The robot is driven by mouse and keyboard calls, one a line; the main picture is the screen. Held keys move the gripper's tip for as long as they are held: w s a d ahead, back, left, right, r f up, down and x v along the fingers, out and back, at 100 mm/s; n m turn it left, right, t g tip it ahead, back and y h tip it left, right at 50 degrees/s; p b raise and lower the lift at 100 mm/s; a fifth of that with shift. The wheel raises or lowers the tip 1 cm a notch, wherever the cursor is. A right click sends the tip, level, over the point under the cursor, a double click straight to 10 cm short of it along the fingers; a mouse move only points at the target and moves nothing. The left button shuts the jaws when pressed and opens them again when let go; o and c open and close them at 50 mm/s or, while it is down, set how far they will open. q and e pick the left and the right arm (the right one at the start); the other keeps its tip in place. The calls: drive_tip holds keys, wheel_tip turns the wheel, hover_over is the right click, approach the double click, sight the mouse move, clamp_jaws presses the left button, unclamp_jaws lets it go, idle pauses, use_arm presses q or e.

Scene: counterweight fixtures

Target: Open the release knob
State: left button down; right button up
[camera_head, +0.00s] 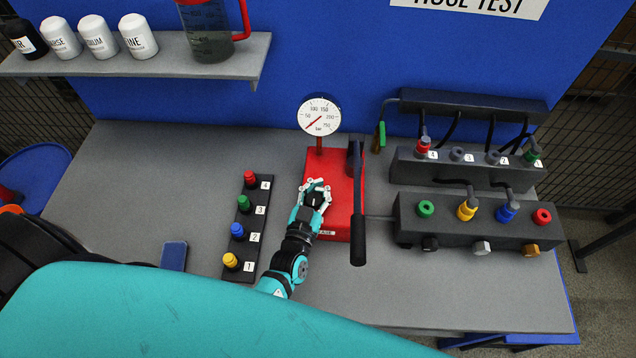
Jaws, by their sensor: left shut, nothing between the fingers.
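A red pump (345,202) stands in the middle of the grey bench. It has a round white pressure gauge (319,116) at its back and a long black lever (358,228) along its right side. My left gripper (315,185) is over the left side of the red pump, its fingers pointing away toward the gauge. Its fingers are shut, with nothing seen held. I cannot make out the release knob; the gripper may be hiding it. I cannot tell whether the fingers touch the pump. My right gripper is not in view.
A black strip (241,262) with coloured, numbered fittings lies left of the arm. Black manifold blocks (470,220) with coloured fittings and hoses stand at right. A shelf (190,67) with bottles and a jug hangs at the back left. The bench's left side is mostly clear.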

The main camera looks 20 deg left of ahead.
use_arm(q)
drive_tip(key=shift+s+d+f, duration=0.2)
drive_tip(key=shift+s+f, duration=0.05)
drive_tip(key=shift+f, duration=0.05)
drive_tip(key=c, duration=1.2)
unclamp_jaws()
drive_tip(key=shift+s+d+r, duration=0.1)
drive_tip(key=shift+s+r, duration=0.05)
drive_tip(key=shift+r, duration=0.15)
drive_tip(key=shift+c, duration=0.2)
drive_tip(key=shift+o, duration=0.9)
drive_tip(key=s, duration=1.1)
drive_tip(key=shift+s+d, duration=0.3)
drive_tip(key=shift+s, duration=0.1)
